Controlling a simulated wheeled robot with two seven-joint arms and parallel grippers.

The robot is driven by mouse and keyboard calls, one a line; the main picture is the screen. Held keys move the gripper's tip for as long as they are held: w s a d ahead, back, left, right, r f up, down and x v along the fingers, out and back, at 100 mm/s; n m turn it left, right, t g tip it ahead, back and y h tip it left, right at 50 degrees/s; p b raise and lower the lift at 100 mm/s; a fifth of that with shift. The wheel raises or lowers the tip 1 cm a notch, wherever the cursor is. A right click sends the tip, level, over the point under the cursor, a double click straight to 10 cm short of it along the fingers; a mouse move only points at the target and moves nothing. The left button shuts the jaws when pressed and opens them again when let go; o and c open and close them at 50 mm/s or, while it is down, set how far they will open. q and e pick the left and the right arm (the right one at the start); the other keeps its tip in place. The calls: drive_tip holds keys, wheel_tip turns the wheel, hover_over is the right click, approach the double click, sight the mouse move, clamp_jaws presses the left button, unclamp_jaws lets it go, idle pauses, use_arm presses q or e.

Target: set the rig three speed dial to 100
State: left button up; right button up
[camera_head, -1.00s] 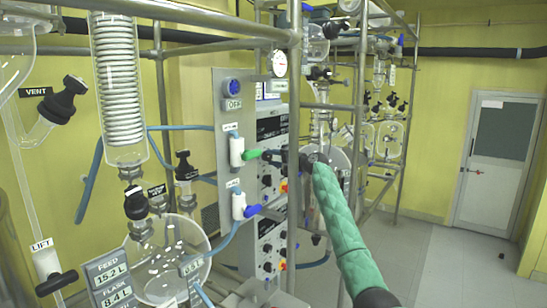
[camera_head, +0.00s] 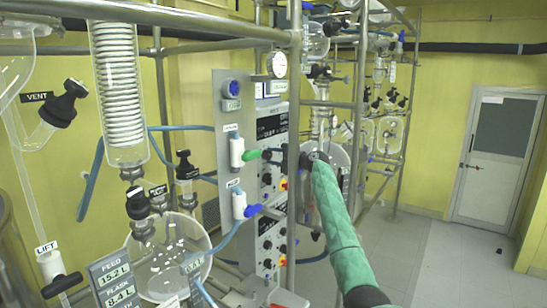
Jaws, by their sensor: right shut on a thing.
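The control box (camera_head: 267,127) with black knobs stands behind the pipe frame in the middle of the view. Another black knob (camera_head: 266,178) shows just below the fingers. My left gripper is not in view.
A green valve handle (camera_head: 251,155) sits just left of my right fingertips, and a blue valve handle (camera_head: 253,210) lower down. A vertical steel pole (camera_head: 294,80) stands close to my gripper. A round flask (camera_head: 168,250) is at lower left. Free floor (camera_head: 450,270) lies right.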

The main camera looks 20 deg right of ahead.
drive_tip(key=o, duration=1)
drive_tip(key=shift+d, duration=0.15)
